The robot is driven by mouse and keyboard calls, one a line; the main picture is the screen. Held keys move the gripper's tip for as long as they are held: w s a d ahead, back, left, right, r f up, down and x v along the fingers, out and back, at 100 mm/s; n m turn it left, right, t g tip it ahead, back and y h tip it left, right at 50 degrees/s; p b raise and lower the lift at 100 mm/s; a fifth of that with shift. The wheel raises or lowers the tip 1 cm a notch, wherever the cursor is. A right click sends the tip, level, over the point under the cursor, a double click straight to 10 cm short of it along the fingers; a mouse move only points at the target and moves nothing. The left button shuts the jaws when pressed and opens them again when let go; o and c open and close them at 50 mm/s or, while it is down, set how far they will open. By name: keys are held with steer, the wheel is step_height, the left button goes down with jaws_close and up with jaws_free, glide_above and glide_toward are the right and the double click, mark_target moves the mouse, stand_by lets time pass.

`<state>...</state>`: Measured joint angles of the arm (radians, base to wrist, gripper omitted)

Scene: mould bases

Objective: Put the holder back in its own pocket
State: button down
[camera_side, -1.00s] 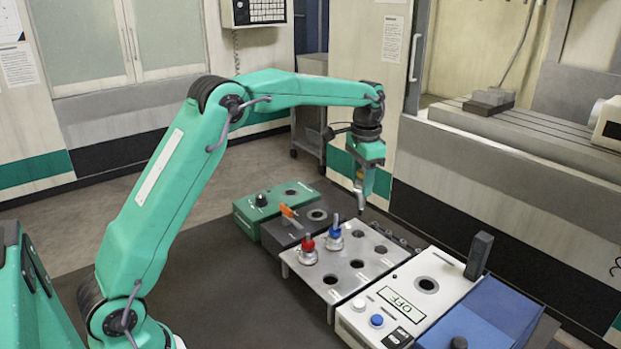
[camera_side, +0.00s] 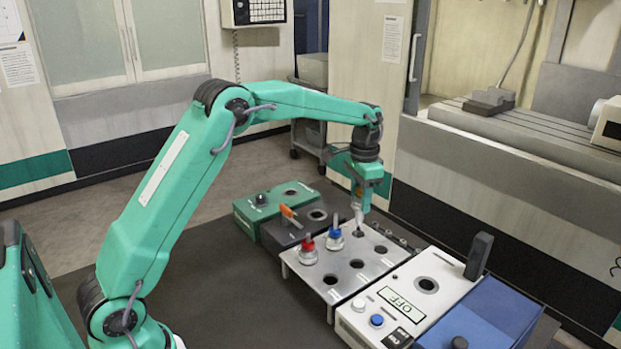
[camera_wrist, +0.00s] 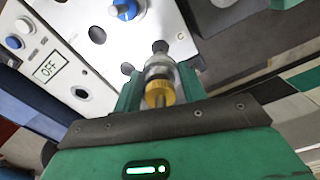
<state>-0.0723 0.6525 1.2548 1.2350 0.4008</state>
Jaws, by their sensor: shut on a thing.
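My gripper (camera_side: 358,196) is shut on a silver holder with a gold collar (camera_wrist: 158,88). The holder hangs tip-down at the back of the silver plate (camera_side: 309,276). In the wrist view its tip lies close to a dark pocket (camera_wrist: 160,46) beside a letter C. I cannot tell whether the tip is inside the pocket or just above it. A blue-topped holder (camera_side: 335,238) and a red-topped holder (camera_side: 307,251) stand upright in the plate. Several other pockets, such as the one at the right (camera_side: 380,249), are empty.
A white control box (camera_side: 398,300) with an OFF display stands right of the plate, with a blue block (camera_side: 490,318) beyond it. A dark box with an orange lever (camera_side: 289,214) and a green box (camera_side: 262,205) stand to the left. Dark mat lies in front.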

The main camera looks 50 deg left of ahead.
mark_target(358, 224)
steer(key=shift+f, duration=3.75)
steer(key=c, duration=0.7)
jaws_free()
steer(key=shift+f, duration=0.1)
step_height(358, 224, up, 8)
steer(key=shift+f, duration=0.25)
steer(key=shift+r, duration=0.2)
